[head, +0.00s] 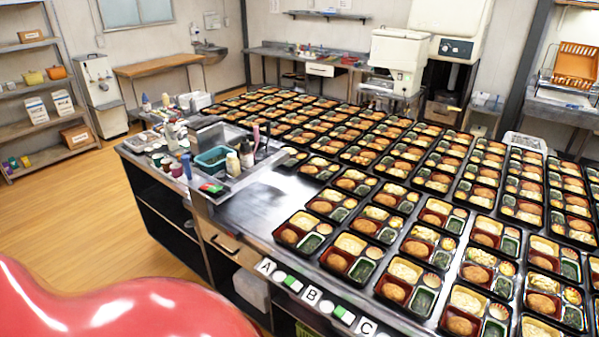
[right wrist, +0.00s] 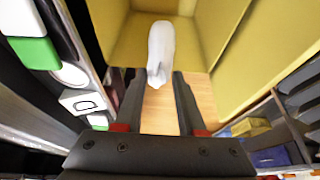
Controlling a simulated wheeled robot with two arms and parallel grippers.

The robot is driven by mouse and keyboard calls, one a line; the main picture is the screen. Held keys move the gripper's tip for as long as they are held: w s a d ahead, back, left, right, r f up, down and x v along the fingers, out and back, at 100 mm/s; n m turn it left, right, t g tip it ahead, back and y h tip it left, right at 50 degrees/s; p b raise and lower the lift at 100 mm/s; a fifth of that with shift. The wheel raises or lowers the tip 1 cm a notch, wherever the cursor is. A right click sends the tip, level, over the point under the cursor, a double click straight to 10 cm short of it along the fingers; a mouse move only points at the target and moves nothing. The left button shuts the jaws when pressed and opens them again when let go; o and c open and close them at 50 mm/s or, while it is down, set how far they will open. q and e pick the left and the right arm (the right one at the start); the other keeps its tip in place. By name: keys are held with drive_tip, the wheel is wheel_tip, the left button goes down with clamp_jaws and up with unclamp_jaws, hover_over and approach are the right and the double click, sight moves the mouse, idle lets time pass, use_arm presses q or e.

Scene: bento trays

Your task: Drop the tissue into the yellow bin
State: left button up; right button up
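The white tissue (right wrist: 160,50) shows in the right wrist view, in front of the yellow bin's inner surfaces. The yellow bin (right wrist: 222,35) fills the top of that view, with a wall at the right. The head view shows neither gripper, tissue nor bin.
A steel table (head: 262,205) carries many bento trays (head: 355,258) and a front edge with letter labels (head: 312,294). Bottles and a teal tub (head: 212,158) stand at its left end. Wooden floor (head: 75,215) is open at left. Shelving (right wrist: 290,110) stands at right in the wrist view.

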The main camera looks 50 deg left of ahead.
drive_tip(key=shift+o, duration=1.4)
drive_tip(key=shift+w+d+r+b, duration=0.15)
drive_tip(key=shift+r+b, duration=0.15)
drive_tip(key=shift+r, duration=0.1)
drive_tip(key=p+v, duration=0.8)
drive_tip(key=v, duration=0.8)
drive_tip(key=shift+r+p, duration=0.25)
drive_tip(key=shift+p, duration=0.15)
drive_tip(key=shift+d, duration=0.1)
